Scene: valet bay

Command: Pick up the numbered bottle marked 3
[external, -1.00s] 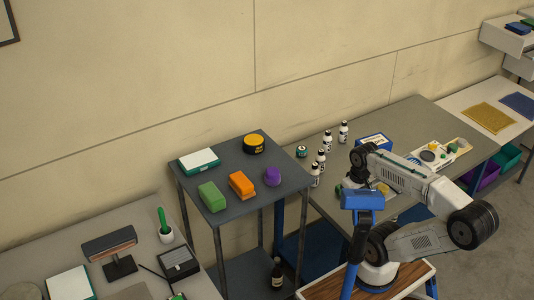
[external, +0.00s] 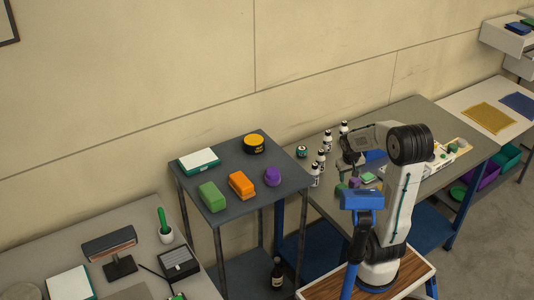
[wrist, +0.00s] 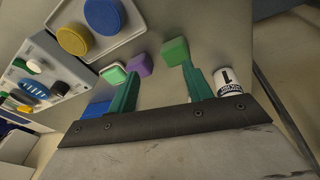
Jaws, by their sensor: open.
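In the wrist view, a bottle marked 1 (wrist: 230,82) shows just right of my gripper (wrist: 159,72). My gripper's green fingers are apart with nothing held between them. In the external view my gripper is over the table, right of the bottles.
Near my fingers are a green block (wrist: 175,52), a purple block (wrist: 140,65) and a green-and-white piece (wrist: 113,74). A tray (wrist: 138,22) holds yellow and blue round pieces. A grey panel (wrist: 42,60) is at left. A dark cart (external: 222,165) holds sponges and tins.

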